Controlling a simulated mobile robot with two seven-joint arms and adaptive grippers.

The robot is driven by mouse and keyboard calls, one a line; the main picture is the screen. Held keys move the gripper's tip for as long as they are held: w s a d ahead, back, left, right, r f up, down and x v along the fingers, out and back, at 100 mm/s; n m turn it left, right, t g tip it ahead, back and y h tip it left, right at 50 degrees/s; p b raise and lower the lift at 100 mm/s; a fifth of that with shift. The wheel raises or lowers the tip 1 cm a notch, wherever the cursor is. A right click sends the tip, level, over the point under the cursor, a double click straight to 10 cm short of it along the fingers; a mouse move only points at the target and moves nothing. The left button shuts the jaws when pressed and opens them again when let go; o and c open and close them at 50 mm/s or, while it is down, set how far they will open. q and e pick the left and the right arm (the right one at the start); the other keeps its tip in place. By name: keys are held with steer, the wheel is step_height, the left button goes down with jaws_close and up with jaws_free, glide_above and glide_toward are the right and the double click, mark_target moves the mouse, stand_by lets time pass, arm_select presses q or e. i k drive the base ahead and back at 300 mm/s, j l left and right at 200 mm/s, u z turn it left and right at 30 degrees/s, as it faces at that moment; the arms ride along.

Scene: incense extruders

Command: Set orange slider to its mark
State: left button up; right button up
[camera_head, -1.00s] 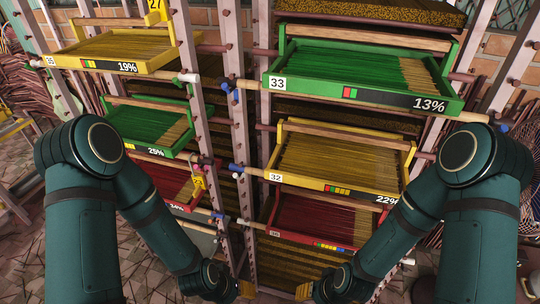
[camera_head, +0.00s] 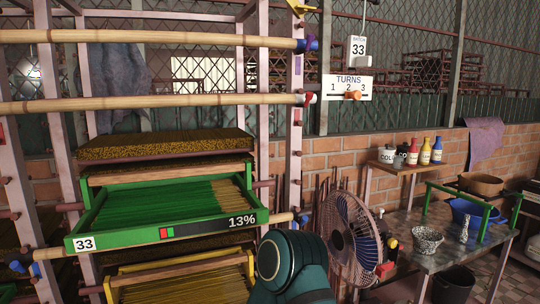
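The orange slider (camera_head: 353,95) sits at the lower edge of a white TURNS board (camera_head: 326,79) marked 1, 2 and 3. It lies below the 2 and 3; its exact setting is too small to read. A white sign (camera_head: 358,52) reading BATCH 33 hangs just above the board. The green tray (camera_head: 200,231) bears the number 33 and 13%, with a red-and-green block pattern on its front. Neither gripper is in view; a teal link of one of my arms shows at the bottom middle.
A bamboo pole (camera_head: 160,102) crosses the rack at left, ending near the board. A fan (camera_head: 352,238) stands at lower middle. A metal table (camera_head: 440,262) is at right, and a small wooden shelf (camera_head: 402,166) holds bottles. A brick wall and mesh lie behind.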

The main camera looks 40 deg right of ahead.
mark_target(356, 94)
steer(key=z, duration=1.7)
